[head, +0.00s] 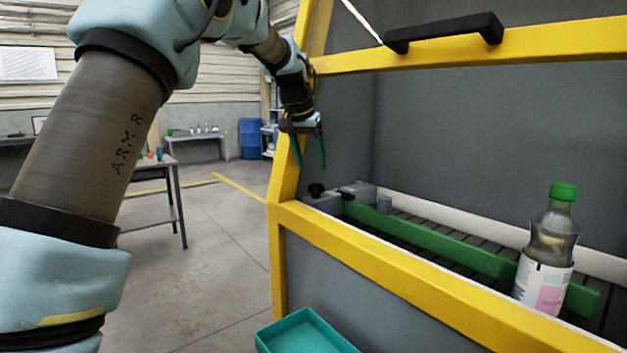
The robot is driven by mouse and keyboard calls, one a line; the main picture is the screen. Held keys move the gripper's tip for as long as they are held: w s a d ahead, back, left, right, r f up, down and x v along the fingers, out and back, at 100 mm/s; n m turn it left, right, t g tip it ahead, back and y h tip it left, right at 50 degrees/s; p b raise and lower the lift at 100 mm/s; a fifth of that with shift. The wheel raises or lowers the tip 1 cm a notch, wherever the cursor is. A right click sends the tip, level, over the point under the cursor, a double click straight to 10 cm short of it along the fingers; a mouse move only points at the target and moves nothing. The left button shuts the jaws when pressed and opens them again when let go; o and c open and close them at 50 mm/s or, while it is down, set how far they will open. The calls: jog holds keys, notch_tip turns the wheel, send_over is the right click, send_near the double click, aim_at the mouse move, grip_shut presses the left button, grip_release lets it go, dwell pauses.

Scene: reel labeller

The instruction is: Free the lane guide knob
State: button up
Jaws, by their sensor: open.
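The lane guide is a long green rail (440,241) along the lane inside the yellow-framed machine. At its left end a small black knob (316,190) sits on a grey block (322,203). My gripper (310,166) hangs above the knob, pointing down, near the yellow upright. Its two green fingers are apart with nothing between them. A clear gap shows between the fingertips and the knob. A bottle with a green cap (547,250) stands upright in the lane at the right, close to the rail.
The yellow frame's lower bar (400,275) runs in front of the lane. A raised guard with a black handle (445,30) is above. A teal tray (305,335) is below in front. A white rail (480,232) lies behind the lane. Floor at left is open.

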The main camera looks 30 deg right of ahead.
aim_at(316, 185)
jog(key=p+x, duration=0.1)
jog(key=x, duration=0.5)
jog(key=shift+w+d+f, duration=0.1)
jog(key=shift+f, duration=0.25)
grip_shut()
jog(key=shift+d+r+n+t+p, duration=0.15)
jog(key=shift+n+t+p, duration=0.2)
jog(key=shift+n, duration=0.35)
jog(key=shift+n+y+p, duration=0.3)
jog(key=shift+n+y, duration=0.1)
jog(key=shift+n, duration=0.5)
grip_release()
